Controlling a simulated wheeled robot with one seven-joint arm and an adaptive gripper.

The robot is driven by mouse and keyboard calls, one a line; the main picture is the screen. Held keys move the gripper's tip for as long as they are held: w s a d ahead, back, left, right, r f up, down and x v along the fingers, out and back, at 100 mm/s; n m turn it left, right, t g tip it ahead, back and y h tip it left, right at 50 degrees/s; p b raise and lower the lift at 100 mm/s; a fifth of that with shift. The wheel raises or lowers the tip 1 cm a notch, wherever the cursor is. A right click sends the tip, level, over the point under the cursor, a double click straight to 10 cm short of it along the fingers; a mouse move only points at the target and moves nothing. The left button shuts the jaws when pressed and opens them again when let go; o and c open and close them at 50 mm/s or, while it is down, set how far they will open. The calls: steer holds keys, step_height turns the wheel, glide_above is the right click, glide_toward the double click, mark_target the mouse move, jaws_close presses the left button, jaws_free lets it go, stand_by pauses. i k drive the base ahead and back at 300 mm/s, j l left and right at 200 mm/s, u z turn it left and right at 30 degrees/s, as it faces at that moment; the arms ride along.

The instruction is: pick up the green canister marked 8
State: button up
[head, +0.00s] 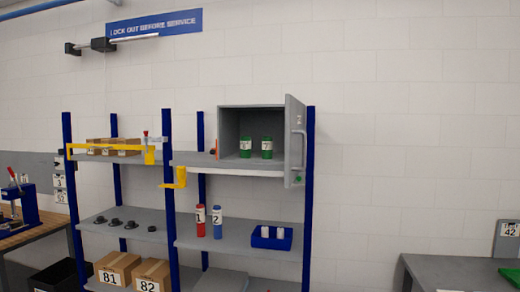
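Two green canisters stand upright side by side inside an open grey cabinet (262,106) on the upper shelf. The left canister (245,153) and the right canister (267,154) each carry a white label, too small to read, so I cannot tell which is marked 8. The cabinet door (295,140) is swung open at the right side and has a long handle. My gripper is not in view.
Red bottle 1 (200,225), blue bottle 2 (217,226) and a blue bin (271,241) stand on the middle shelf. Yellow brackets (178,179) project at the upper shelf's left. A grey table (455,270) is at right.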

mark_target(245, 141)
steer(key=i+j, duration=0.8)
steer(key=i, duration=0.2)
